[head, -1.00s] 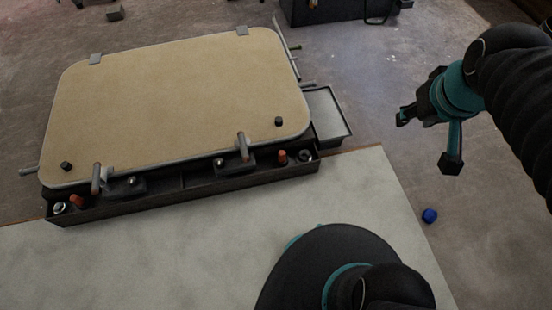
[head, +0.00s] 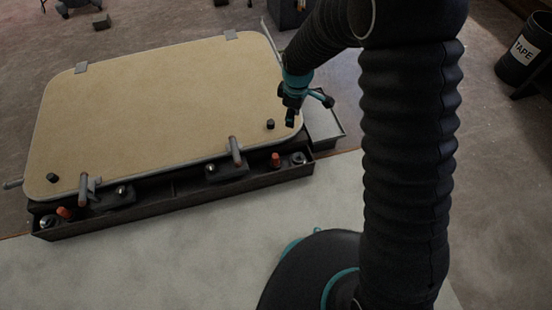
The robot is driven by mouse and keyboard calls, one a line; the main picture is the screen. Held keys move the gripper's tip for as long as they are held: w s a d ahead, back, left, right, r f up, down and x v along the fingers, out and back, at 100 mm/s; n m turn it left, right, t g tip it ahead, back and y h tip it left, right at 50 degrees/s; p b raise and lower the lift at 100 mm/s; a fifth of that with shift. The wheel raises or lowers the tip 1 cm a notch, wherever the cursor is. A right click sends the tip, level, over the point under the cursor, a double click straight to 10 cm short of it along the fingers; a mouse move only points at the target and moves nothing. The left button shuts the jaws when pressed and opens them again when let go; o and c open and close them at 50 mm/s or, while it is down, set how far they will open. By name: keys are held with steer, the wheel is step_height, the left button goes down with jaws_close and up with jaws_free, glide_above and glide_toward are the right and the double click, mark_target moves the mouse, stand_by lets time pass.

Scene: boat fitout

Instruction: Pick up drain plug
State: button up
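No part is labelled as the drain plug, and I cannot tell for sure which one it is. Small candidates are a black peg (head: 270,124) at the panel's near right corner, another black peg (head: 53,178) at its near left, an orange plug (head: 276,160) and a second orange plug (head: 64,213) in the dark trough (head: 175,190). Round metal fittings (head: 298,158) sit at the trough's ends. My gripper (head: 309,110) hangs over the panel's right edge, just right of the right black peg. Its fingers are spread and seem empty.
The tan hatch panel (head: 150,115) has two upright handles (head: 236,150) along its near edge. A shallow grey tray (head: 325,127) lies right of it, partly behind my gripper. The pale bench top (head: 170,265) is clear in front. A black TAPE bin (head: 522,55) stands far right.

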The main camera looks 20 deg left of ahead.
steer(key=s+a+f+n, duration=0.1)
steer(key=a+f+n, duration=0.3)
steer(key=f, duration=0.7)
steer(key=m+b, duration=0.1)
glide_above(276, 156)
steer(key=shift+g, duration=0.3)
step_height(276, 156, down, 7)
steer(key=shift+s+a+f, duration=0.1)
steer(key=shift+f, duration=3)
jaws_close()
